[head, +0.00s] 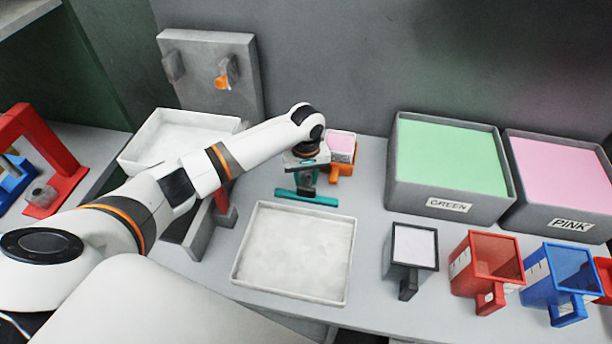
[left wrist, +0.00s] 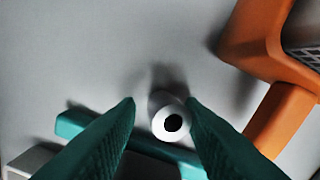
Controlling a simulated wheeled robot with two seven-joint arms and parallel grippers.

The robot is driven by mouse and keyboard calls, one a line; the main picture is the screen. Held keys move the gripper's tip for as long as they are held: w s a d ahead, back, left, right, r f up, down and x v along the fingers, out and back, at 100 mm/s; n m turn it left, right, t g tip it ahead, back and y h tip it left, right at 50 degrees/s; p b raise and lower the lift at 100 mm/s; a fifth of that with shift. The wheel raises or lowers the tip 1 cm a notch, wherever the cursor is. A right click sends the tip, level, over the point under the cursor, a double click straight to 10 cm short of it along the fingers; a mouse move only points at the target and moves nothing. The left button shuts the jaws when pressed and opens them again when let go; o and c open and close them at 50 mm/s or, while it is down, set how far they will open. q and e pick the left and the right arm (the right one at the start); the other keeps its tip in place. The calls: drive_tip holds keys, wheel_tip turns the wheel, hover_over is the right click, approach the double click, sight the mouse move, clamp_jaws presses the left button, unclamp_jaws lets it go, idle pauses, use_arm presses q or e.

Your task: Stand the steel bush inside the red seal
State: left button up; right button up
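A pale round bush (left wrist: 172,122) with a dark hole shows between my left fingertips in the left wrist view; I take it for the steel bush. My left gripper (head: 307,180) is open, pointing down over the table beside a teal bar (head: 318,200). The right finger (left wrist: 205,125) is close to the bush and a gap shows at the left finger (left wrist: 118,125); I cannot tell whether either touches. The bush is mostly hidden in the head view. I cannot pick out a red seal for certain; a red part (head: 224,202) shows partly behind my arm. My right gripper is out of view.
An orange cup (head: 343,168) with a handle stands close behind the gripper. A white tray (head: 236,270) lies in front. Grey (head: 386,272), red (head: 455,285) and blue (head: 530,295) cups stand right, before green (head: 393,180) and pink (head: 600,222) foam bins. A red frame (head: 62,152) stands left.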

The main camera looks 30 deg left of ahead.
use_arm(q)
drive_tip(key=shift+o, duration=0.5)
use_arm(e)
drive_tip(key=shift+s, duration=0.3)
